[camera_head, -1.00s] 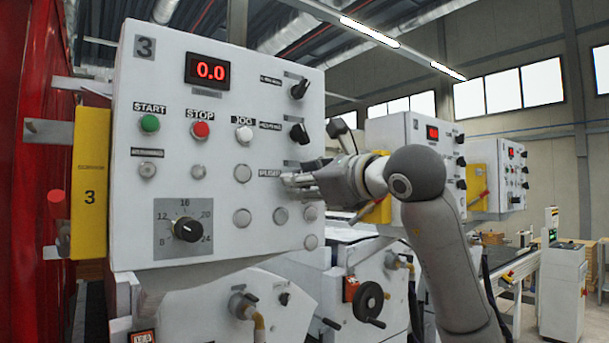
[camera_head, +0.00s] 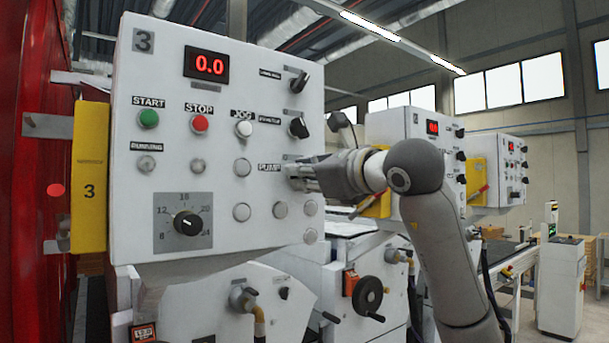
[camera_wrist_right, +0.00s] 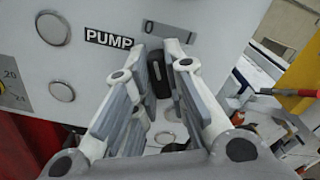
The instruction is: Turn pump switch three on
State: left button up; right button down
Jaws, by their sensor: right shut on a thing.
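The control panel marked 3 (camera_head: 225,110) fills the left half of the head view. Its PUMP label (camera_head: 269,169) is on the right side, and the pump switch beside it is hidden by my right gripper (camera_head: 298,175) in that view. In the right wrist view the black pump switch knob (camera_wrist_right: 158,78) stands between the fingers of my right gripper (camera_wrist_right: 167,75), just right of the PUMP label (camera_wrist_right: 109,39). The gripper is shut on the knob. The 0 and I marks (camera_wrist_right: 165,30) show above the knob. My left gripper is not in view.
Two more black knobs (camera_head: 298,128) sit above on the same panel. A round button (camera_wrist_right: 61,92) and other buttons lie around the pump switch. Further panels (camera_head: 425,140) stand behind to the right, and a handwheel (camera_head: 368,296) is below.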

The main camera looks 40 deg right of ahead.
jog(key=m+b, duration=0.1)
jog(key=m, duration=1)
jog(key=shift+m, duration=0.3)
dwell(0.3)
jog(key=c, duration=1.5)
grip_release()
jog(key=shift+s+d, duration=0.1)
jog(key=shift+o, duration=0.2)
jog(key=s+a, duration=0.1)
jog(key=s, duration=1.1)
jog(key=shift+a, duration=0.2)
